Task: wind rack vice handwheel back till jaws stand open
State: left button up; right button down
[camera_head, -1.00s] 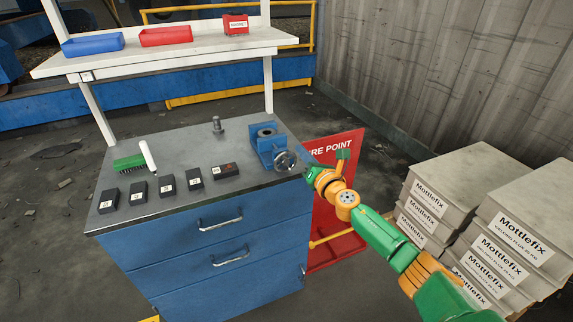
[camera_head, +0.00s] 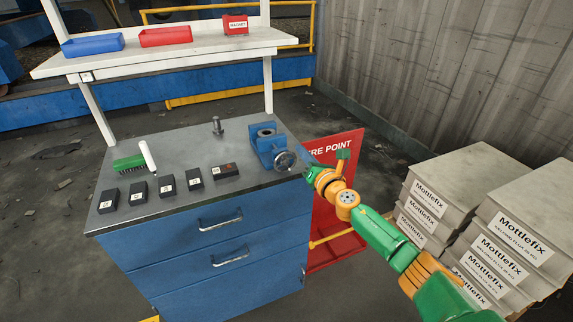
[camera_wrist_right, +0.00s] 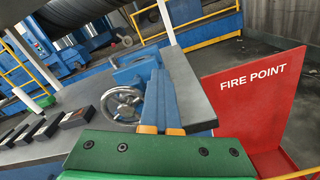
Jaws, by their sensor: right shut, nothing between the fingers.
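The blue rack vice (camera_head: 266,143) stands at the right end of the grey workbench top (camera_head: 170,205). Its metal handwheel (camera_head: 286,160) faces the front right and also shows in the right wrist view (camera_wrist_right: 122,104). How far its jaws stand apart is too small to tell. My right gripper (camera_head: 304,168) is just right of the handwheel in the head view. In the right wrist view its two blue fingers (camera_wrist_right: 161,100) lie together, empty, pointing past the wheel's right side. I cannot tell whether they touch the rim. My left gripper is not in view.
Several black labelled blocks (camera_head: 166,186), a green brush (camera_head: 129,162), a white marker-like stick (camera_head: 148,156) and a metal peg (camera_head: 217,126) stand on the bench. A red FIRE POINT panel (camera_head: 335,200) is right of the bench. Mottlefix stacks (camera_head: 470,180) stand further right.

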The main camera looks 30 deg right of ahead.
aim_at(277, 158)
jog(key=a+r+n+p, duration=0.1)
jog(key=n+p, duration=0.1)
jog(key=a+r+n+p, duration=0.1)
jog(key=n+p, duration=0.1)
jog(key=n, duration=0.1)
jog(key=a+r+n+p, duration=0.1)
jog(key=n+p, duration=0.1)
jog(key=n, duration=0.1)
jog(key=shift+a+r, duration=0.1)
jog(key=a+n+p, duration=0.1)
jog(key=n+p, duration=0.1)
jog(key=n, duration=0.1)
jog(key=a+n+p, duration=0.1)
jog(key=a+n, duration=0.1)
jog(key=n, duration=0.2)
jog(key=a+n+p, duration=0.1)
jog(key=n+p, duration=0.1)
jog(key=n, duration=0.1)
jog(key=shift+w+a+r+p, duration=0.2)
jog(key=shift+a+r+p, duration=0.1)
jog(key=shift+a+f+n, duration=0.2)
jog(key=shift+a+n, duration=0.1)
jog(key=shift+n, duration=0.5)
jog(key=shift+f, duration=0.15)
jog(key=shift+d, duration=0.15)
jog(key=c, duration=1)
grip_release()
jog(key=shift+d, duration=0.2)
jog(key=o, duration=1)
jog(key=shift+a, duration=0.15)
